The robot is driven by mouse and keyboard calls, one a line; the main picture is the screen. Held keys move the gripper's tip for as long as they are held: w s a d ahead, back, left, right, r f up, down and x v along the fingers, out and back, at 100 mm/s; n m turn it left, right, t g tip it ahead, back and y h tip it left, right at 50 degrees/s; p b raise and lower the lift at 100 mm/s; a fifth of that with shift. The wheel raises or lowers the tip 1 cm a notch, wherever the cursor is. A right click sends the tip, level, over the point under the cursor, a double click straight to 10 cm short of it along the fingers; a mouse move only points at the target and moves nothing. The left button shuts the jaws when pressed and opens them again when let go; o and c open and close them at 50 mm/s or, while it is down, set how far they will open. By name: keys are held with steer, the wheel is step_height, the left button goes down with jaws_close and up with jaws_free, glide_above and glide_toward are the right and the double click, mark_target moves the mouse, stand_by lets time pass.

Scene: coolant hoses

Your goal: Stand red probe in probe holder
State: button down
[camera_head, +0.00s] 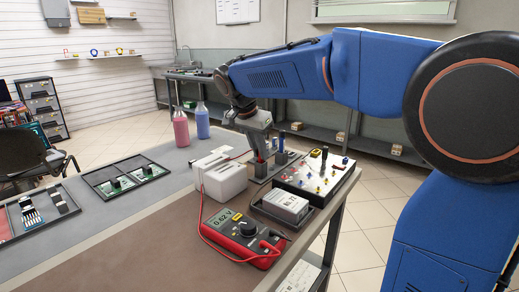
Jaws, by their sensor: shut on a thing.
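My gripper (263,160) points down over the far side of the bench and is shut, with small bits of red showing at its dark fingers. These look like the red probe (261,154), mostly hidden by the fingers, so its tilt cannot be told. A low dark stand with a blue-topped upright post (282,151) is just right of the fingers; it may be the probe holder. I cannot tell whether the probe touches it. The red multimeter (243,246) lies at the front, reading about 0.62, with leads running from it.
A white slotted block (224,183) stands left of my gripper. A panel with coloured jacks and a black knob (313,176) and a tray with a white box (285,205) are to the right. Pink (181,130) and blue (202,124) bottles stand behind.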

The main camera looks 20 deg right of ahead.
stand_by(0.3)
steer(key=c, duration=1.4)
jaws_free()
steer(key=shift+w+d+v, duration=0.1)
steer(key=shift+d+v, duration=0.05)
steer(key=shift+v, duration=1.15)
steer(key=shift+w+d+v, duration=0.1)
steer(key=shift+v, duration=1.2)
steer(key=shift+w+d+v, duration=0.1)
steer(key=shift+d+v, duration=0.05)
steer(key=shift+v, duration=1.15)
steer(key=shift+r, duration=0.2)
